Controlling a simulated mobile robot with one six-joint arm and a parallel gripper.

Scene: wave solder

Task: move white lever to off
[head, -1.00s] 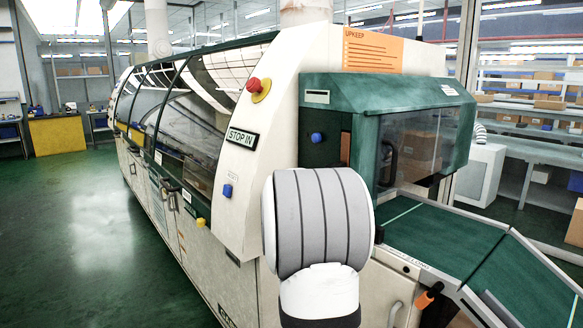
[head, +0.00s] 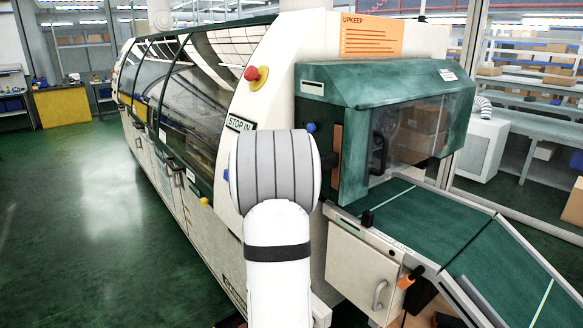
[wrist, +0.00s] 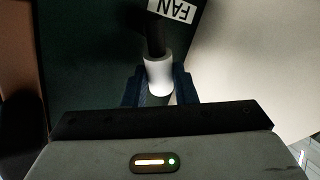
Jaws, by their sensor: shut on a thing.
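The white lever (wrist: 158,75) shows in the wrist view as a white sleeve on a dark shaft, against a dark green panel. A white label reading FAN (wrist: 174,10) appears upside down above it. My gripper (wrist: 158,88) has its two dark blue fingers on either side of the white sleeve, shut on it. The fingers cover the sleeve's sides. In the head view my arm stands in front of this part of the machine, and I cannot make out the lever there.
The machine's green hood (head: 385,80) has a clear window. A green conveyor (head: 430,225) runs out to the right. A red stop button (head: 252,73) and a blue button (head: 311,127) sit near my arm. Open green floor (head: 90,220) lies to the left.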

